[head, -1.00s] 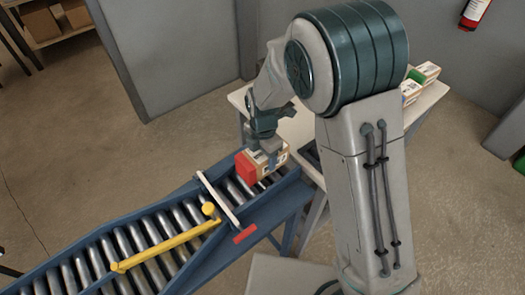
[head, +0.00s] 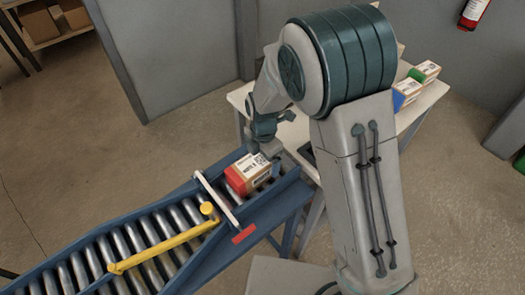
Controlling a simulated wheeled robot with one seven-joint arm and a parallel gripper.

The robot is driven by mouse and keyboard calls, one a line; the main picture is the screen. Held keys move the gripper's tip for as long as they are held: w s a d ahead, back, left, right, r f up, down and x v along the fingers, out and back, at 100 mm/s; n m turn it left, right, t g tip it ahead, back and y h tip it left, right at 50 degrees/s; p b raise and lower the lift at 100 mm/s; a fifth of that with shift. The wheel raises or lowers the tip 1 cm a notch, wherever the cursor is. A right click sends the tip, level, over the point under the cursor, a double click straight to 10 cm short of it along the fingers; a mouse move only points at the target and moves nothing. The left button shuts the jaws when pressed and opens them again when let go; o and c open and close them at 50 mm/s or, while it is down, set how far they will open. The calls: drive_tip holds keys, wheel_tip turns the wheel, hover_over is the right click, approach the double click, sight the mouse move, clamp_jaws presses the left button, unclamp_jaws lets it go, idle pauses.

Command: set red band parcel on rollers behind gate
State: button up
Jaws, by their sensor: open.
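The red band parcel (head: 249,174), a brown and white box with a red end, rests on the rollers at the upper right end of the conveyor (head: 160,241).
A yellow bar (head: 165,246) with a round knob slants across the rollers at lower left. A white table (head: 295,130) stands behind the conveyor, bearing a blue band parcel (head: 405,93) and a green band parcel (head: 425,72). My arm hides part of the table.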

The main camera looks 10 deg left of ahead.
wheel_tip(320, 180, up, 14)
drive_tip(key=b, duration=0.2)
drive_tip(key=s+d+r+m+t, duration=0.1)
drive_tip(key=s+d+r+m, duration=0.15)
drive_tip(key=d+m, duration=0.45)
drive_tip(key=s+d+r+m+t, duration=0.1)
drive_tip(key=s+d+r+m, duration=0.15)
drive_tip(key=d+m, duration=0.45)
drive_tip(key=s+d+m+t, duration=0.1)
drive_tip(key=s+d+m, duration=0.9)
drive_tip(key=m, duration=0.4)
drive_tip(key=shift+d, duration=0.45)
